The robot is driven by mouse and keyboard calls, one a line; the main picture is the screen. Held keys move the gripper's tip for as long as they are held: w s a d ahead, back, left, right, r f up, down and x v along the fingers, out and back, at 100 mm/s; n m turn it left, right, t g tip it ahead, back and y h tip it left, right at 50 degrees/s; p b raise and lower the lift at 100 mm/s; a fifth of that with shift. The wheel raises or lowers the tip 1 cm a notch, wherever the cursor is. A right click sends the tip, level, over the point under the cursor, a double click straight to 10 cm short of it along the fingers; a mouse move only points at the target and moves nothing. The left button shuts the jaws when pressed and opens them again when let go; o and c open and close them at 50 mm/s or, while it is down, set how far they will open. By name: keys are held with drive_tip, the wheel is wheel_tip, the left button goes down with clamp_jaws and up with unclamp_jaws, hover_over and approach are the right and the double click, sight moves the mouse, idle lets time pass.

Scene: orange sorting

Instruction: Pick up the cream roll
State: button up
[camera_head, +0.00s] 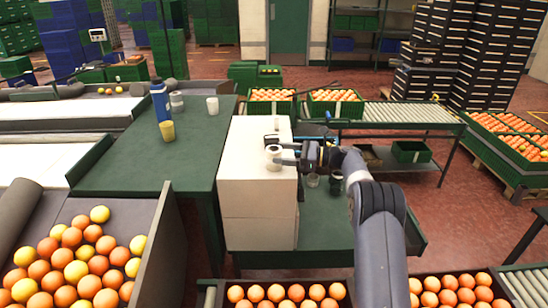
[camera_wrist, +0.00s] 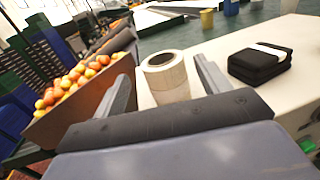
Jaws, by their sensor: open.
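My gripper (camera_head: 287,154) reaches in from the right at the level of the roll. Its fingers are open, and in the wrist view my gripper (camera_wrist: 164,62) has one finger to the left and one to the right of the roll. I see gaps on both sides, so it does not appear gripped.
A black folded item with a white band (camera_wrist: 260,62) lies on the box top, right of the roll in the wrist view. A blue bottle (camera_head: 160,101), a yellow cup (camera_head: 167,131) and pale cups stand on the green table (camera_head: 130,165). Oranges fill a bin at left.

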sight(269, 152)
drive_tip(key=a, duration=0.1)
drive_tip(key=w+a+p, duration=0.1)
drive_tip(key=a, duration=0.1)
drive_tip(key=a+p, duration=0.1)
drive_tip(key=a, duration=0.1)
drive_tip(key=shift+w+f, duration=0.25)
drive_tip(key=shift+c, duration=0.2)
